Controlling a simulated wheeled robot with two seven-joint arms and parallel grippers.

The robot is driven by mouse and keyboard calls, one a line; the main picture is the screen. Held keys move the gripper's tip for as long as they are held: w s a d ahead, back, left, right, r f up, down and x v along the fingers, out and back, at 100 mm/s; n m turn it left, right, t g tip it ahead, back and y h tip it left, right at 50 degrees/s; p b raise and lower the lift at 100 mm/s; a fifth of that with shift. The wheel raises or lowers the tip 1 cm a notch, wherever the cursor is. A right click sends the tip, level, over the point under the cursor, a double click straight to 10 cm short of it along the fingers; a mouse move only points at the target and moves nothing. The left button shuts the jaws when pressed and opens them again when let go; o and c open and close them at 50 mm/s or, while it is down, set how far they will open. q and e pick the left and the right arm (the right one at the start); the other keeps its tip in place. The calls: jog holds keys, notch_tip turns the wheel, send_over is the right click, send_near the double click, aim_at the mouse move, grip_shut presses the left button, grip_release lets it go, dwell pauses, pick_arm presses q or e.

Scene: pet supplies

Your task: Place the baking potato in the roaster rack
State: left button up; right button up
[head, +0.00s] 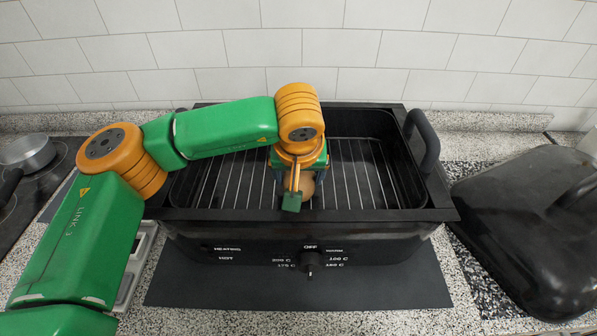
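The baking potato (307,187) is a small brown rounded shape inside the black roaster (420,215), low near its front wall. It is partly hidden by my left gripper (295,192), which points down into the roaster around or right beside it. One green-tipped finger shows in front of the potato; the other is hidden, so whether the fingers press on it is unclear. The wire roaster rack (229,180) lies in the roaster. Whether the potato touches the rack cannot be seen. My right gripper is out of view.
The roaster stands on a dark mat (400,288) on a speckled counter. Its black lid (535,225) lies at the right. A stovetop with a pot (27,152) is at the left, and a pale object (140,262) sits beside the roaster. The rack's right side is clear.

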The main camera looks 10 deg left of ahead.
pick_arm(q)
jog(key=shift+f, duration=0.3)
jog(key=shift+f, duration=0.15)
jog(key=o, duration=1.3)
jog(key=shift+r, duration=0.35)
jog(key=shift+s+r, duration=0.1)
jog(key=shift+r, duration=0.2)
jog(key=b+v, duration=0.1)
jog(key=v, duration=1)
jog(key=shift+s+b, duration=0.1)
jog(key=shift+b, duration=0.2)
